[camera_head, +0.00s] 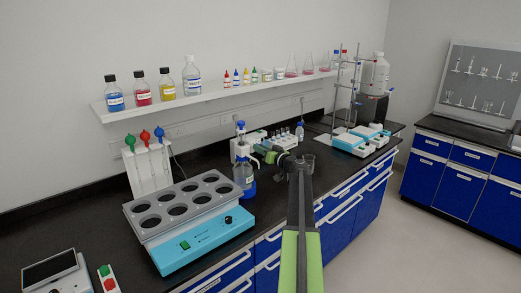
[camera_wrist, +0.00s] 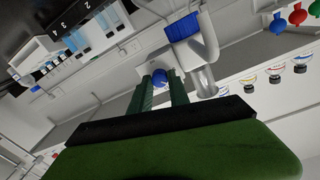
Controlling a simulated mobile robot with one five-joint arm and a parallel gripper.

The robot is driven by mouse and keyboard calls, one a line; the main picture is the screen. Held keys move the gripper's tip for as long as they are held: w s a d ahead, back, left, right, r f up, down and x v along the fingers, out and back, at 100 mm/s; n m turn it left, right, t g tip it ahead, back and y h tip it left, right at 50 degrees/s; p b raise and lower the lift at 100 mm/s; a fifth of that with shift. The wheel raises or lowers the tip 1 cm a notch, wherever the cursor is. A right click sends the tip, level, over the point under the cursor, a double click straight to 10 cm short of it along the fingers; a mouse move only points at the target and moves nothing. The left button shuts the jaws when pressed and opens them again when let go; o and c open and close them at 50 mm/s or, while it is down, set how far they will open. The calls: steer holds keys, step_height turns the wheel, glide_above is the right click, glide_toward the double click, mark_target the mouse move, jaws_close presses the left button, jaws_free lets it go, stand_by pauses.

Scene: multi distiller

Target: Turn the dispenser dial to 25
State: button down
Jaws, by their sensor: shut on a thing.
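The dispenser (camera_head: 240,130) is a white and blue bottle-top unit on a bottle with blue liquid (camera_head: 244,174), standing on the bench. In the wrist view the dispenser's white body (camera_wrist: 190,52) has a blue cap and a curved white tube. My gripper (camera_wrist: 162,82) has its two green fingers on either side of a round blue dial (camera_wrist: 160,75) and is shut on it. In the head view my gripper (camera_head: 266,153) reaches the dispenser from the right. The dial's numbers cannot be read.
A turquoise unit with round wells (camera_head: 190,240) stands in front and left of the dispenser. A small white device with vials (camera_head: 265,141) stands behind my gripper. A shelf (camera_head: 210,97) with bottles runs above.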

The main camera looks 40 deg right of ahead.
steer(key=m+y, duration=0.1)
steer(key=m, duration=2.4)
steer(key=shift+d, duration=0.1)
steer(key=shift+m, duration=0.4)
steer(key=c, duration=1.5)
jaws_free()
